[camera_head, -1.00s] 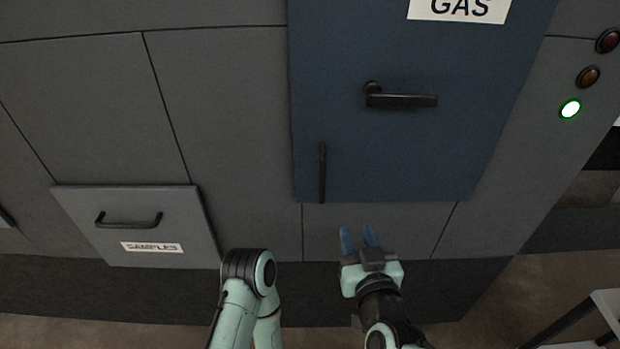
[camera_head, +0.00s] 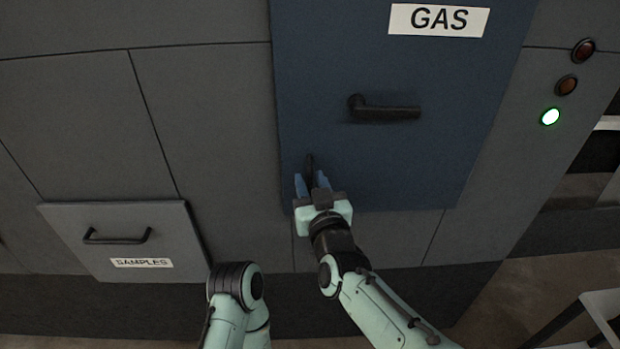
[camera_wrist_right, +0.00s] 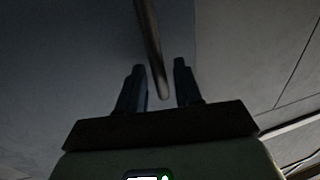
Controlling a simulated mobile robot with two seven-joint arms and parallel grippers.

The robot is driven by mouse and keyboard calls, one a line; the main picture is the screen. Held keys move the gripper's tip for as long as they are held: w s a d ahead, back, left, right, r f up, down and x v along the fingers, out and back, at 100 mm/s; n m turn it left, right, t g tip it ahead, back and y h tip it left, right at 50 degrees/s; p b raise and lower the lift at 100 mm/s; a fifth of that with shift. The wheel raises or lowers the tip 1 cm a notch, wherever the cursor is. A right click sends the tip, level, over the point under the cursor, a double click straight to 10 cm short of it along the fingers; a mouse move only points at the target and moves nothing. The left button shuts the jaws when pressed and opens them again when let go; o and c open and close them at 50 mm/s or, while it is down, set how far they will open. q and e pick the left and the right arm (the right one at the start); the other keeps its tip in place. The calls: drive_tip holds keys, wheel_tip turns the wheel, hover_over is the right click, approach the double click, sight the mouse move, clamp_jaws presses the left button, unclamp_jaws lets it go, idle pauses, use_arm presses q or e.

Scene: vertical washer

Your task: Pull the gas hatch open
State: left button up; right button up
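The blue gas hatch (camera_head: 430,165) lies flush in the dark grey panel, with a white GAS label (camera_head: 439,19) at its top. In the right wrist view the bar handle (camera_wrist_right: 151,50) reaches down between the two spread fingertips (camera_wrist_right: 158,78), with gaps on both sides. My left arm shows at the bottom, but its gripper is not seen.
A samples drawer (camera_head: 180,225) with its own handle (camera_head: 117,237) juts out at the lower left. Two dark red lamps and a lit green button (camera_head: 551,116) sit at the right. A light table or frame (camera_head: 600,305) stands at the lower right.

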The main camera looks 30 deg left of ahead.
drive_tip(key=shift+w+a, duration=0.35)
clamp_jaws()
drive_tip(key=shift+s, duration=0.15)
